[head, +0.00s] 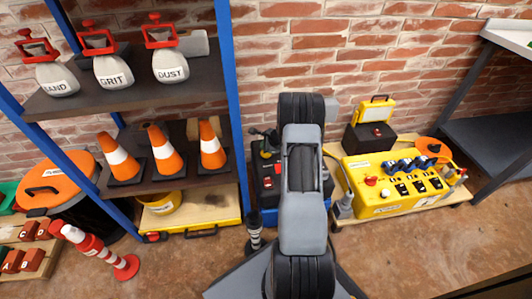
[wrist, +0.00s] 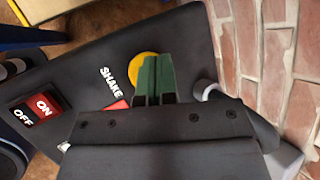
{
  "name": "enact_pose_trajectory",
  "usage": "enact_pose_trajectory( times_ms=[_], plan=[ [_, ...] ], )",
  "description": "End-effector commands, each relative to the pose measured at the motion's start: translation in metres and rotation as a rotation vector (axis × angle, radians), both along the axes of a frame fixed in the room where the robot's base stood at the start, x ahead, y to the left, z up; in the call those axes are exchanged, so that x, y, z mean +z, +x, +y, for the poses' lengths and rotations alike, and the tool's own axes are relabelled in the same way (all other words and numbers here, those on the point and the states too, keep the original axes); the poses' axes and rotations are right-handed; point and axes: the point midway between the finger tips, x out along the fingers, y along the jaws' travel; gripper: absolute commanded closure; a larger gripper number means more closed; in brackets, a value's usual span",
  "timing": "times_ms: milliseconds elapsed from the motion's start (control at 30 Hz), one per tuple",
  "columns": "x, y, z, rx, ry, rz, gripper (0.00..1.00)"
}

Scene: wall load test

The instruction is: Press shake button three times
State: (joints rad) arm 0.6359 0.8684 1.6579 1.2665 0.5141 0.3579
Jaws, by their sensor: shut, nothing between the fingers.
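The dark panel (wrist: 75,70) in the wrist view carries the white word SHAKE (wrist: 111,82). A round yellow piece (wrist: 138,62) lies beside that word, partly covered by my fingers; I take it to be the shake button. My gripper (wrist: 157,62) is shut and empty, its green-sided fingertips over or against the yellow piece. I cannot tell whether they touch. A red piece (wrist: 117,106) below the word is partly hidden by the gripper body.
A red and black ON/OFF switch (wrist: 38,108) sits on the same panel. A brick wall (wrist: 285,70) is close on the right. A shelf (head: 130,95) with bags and cones stands left; a yellow control box (head: 395,187) sits on a board at right.

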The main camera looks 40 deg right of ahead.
Motion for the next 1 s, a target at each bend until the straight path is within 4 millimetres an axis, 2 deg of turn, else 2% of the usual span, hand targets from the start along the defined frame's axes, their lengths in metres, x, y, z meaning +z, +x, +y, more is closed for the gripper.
enact_pose_trajectory(
  times_ms=[533, 1000],
  plan=[
    [-0.0093, 0.0000, 0.0001, 0.001, -0.001, 0.000, 1.00],
    [-0.0090, 0.0000, 0.0001, 0.000, 0.000, 0.000, 1.00]
  ],
)
